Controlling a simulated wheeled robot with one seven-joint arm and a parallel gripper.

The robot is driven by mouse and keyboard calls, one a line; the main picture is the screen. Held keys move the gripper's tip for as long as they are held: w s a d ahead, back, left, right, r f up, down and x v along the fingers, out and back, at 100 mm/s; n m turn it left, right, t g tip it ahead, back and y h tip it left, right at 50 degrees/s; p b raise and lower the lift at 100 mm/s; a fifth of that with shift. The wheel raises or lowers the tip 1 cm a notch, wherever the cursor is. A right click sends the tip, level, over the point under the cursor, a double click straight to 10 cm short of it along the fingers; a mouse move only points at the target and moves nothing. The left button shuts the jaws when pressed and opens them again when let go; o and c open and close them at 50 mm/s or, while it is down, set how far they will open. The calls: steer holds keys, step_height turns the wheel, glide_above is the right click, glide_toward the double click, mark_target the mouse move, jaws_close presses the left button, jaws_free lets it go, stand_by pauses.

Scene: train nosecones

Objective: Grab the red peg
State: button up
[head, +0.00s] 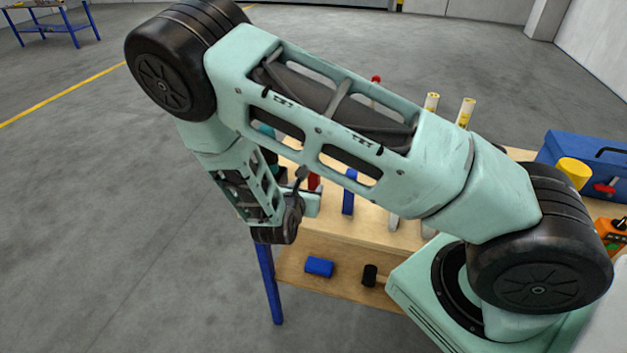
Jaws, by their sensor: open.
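A red upright piece (314,182), which looks like the red peg, shows in the head view on the wooden bench, just left of a blue upright piece (348,195). Only a small part of it is visible; my arm hides the rest. My gripper (306,190) is at the end of the folded arm, right beside the red piece and partly covered by my own links. It is open. I cannot tell whether the red piece stands between the fingers or just behind them. A small red knob (376,79) also shows above my arm, farther back.
Two pale yellow-topped rods stand behind my arm. Open floor lies left.

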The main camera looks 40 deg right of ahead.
mark_target(313, 182)
steer(key=x, duration=0.3)
steer(key=shift+d+p, duration=0.1)
steer(key=shift+p, duration=0.3)
steer(key=p+x, duration=0.3)
steer(key=x, duration=0.1)
steer(key=shift+d, duration=0.35)
steer(key=shift+w+d+f, duration=0.2)
steer(key=shift+d+f, duration=0.05)
steer(key=shift+f, duration=0.05)
jaws_close()
